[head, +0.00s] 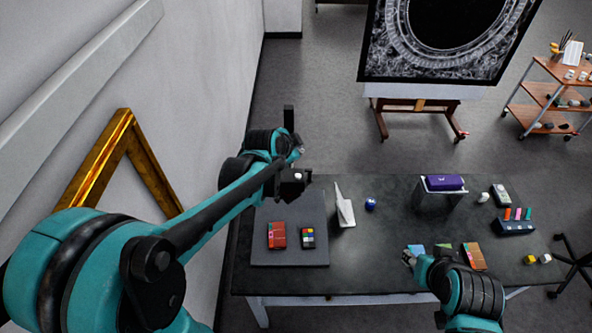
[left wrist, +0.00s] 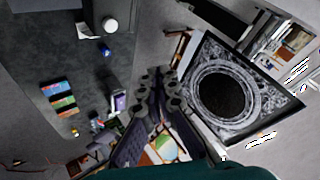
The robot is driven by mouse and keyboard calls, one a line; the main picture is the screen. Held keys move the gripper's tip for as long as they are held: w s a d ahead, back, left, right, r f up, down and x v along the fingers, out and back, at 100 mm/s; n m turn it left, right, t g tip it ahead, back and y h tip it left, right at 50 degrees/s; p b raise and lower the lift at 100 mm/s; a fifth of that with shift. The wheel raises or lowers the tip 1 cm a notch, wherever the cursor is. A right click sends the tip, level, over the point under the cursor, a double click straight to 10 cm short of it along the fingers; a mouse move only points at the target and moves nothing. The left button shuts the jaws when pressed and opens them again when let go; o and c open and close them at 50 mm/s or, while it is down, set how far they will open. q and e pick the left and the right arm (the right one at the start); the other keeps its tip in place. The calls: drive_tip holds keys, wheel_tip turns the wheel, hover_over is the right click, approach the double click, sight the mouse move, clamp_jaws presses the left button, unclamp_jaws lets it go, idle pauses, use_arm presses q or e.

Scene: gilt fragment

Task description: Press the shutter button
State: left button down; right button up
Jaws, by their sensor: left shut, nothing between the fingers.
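A small white round button (head: 298,176) sits on top of a dark camera-like box (head: 293,187), above a grey base board (head: 290,255). A black post (head: 289,118) rises behind my left wrist. In the left wrist view the white button (left wrist: 110,24) shows at the top, left of my fingers. My left gripper (head: 298,150) is shut and empty, just behind the box in the head view, apart from the button; its fingers (left wrist: 165,105) also show in the left wrist view. My right gripper (head: 408,257) is over the table's front; its opening is too small to judge.
On the dark table (head: 375,250) are a red box (head: 277,235), a colour chart (head: 307,238), a standing white card (head: 344,207), a blue ball (head: 370,204) and a purple box (head: 444,183). A gilt frame (head: 125,135) leans at the wall. An easel picture (head: 388,68) stands behind.

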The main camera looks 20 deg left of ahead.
sight(297, 177)
use_arm(q)
wheel_tip(297, 177, down, 9)
drive_tip(key=b, duration=0.7)
drive_tip(key=shift+r, duration=0.1)
idle(1.4)
drive_tip(key=shift+f+b, duration=0.4)
drive_tip(key=shift+f+b, duration=0.4)
drive_tip(key=shift+f, duration=0.05)
idle(0.4)
drive_tip(key=shift+r, duration=0.1)
drive_tip(key=shift+r+p, duration=0.6)
drive_tip(key=shift+r, duration=0.2)
